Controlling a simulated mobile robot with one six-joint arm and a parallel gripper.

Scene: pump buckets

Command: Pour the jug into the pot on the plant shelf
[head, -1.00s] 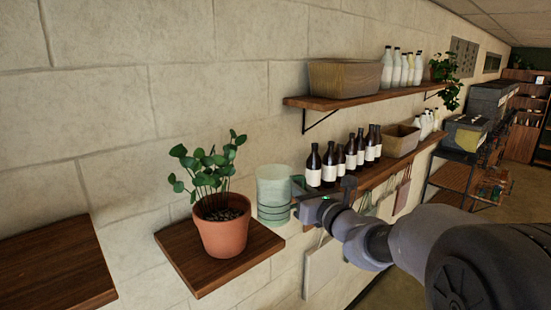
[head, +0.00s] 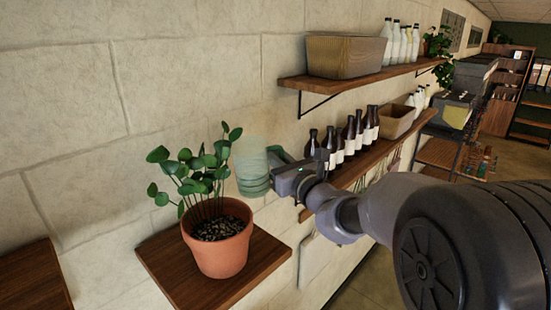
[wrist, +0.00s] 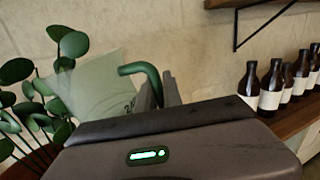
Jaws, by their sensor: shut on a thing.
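A clear greenish jug (head: 251,172) is held in the air at the right of the potted plant, just above the rim height of the pot. It also shows in the wrist view (wrist: 92,92), tilted, with its green handle near the gripper. My gripper (head: 281,172) is shut on the jug's handle; in the wrist view the fingers (wrist: 158,92) close around that handle. The terracotta pot (head: 222,252), with dark soil and a leafy plant, stands upright on the small wooden plant shelf (head: 165,268). The jug is beside the pot, and I see no liquid flowing.
Several dark bottles (head: 347,142) stand on a shelf behind my gripper. An upper shelf (head: 340,92) carries a wooden planter (head: 345,55) and pale bottles. Another wooden shelf (head: 28,280) is at the lower left. The stone wall is close behind.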

